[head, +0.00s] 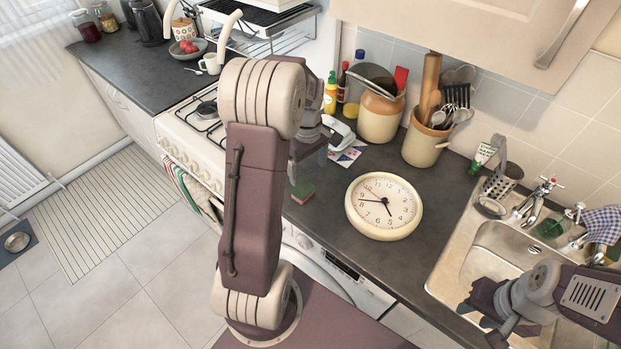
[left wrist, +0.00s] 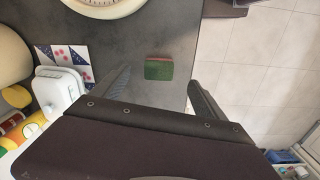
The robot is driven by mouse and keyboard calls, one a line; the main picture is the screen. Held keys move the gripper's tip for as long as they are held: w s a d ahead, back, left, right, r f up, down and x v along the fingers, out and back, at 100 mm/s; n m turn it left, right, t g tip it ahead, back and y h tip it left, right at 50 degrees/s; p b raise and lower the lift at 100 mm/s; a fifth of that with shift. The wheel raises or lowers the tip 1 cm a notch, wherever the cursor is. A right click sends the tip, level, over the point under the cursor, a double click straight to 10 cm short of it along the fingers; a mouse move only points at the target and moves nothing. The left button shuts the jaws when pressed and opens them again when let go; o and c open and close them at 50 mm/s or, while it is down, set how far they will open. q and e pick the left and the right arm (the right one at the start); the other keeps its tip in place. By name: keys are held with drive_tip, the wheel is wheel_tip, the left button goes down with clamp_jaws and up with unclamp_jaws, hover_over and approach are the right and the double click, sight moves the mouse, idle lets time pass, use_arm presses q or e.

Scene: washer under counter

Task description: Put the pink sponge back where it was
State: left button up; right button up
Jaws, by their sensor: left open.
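The sponge (head: 303,192) lies on the dark counter near its front edge, left of the clock. It shows a green face and a thin pinkish-red edge; in the left wrist view the sponge (left wrist: 158,69) appears just beyond the fingertips. My left gripper (head: 309,165) is open and empty, above the counter close to the sponge; its two fingers also show in the left wrist view (left wrist: 159,80), spread wider than the sponge. My right gripper (head: 488,315) is over the front of the sink, away from the sponge; its finger gap is unclear.
A round cream clock (head: 384,206) lies right of the sponge. A patterned card (head: 347,154) and a white appliance (left wrist: 62,88) lie behind. Utensil crocks (head: 424,142) stand at the wall. The sink (head: 509,258) is right, the stove (head: 190,125) left.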

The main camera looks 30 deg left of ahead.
use_arm(q)
drive_tip(key=s+d+f+m+t, duration=0.1)
drive_tip(key=s+d+m, duration=1.1)
drive_tip(key=d+m, duration=0.2)
drive_tip(key=shift+d+f+m, duration=0.3)
drive_tip(key=shift+f+m, duration=0.1)
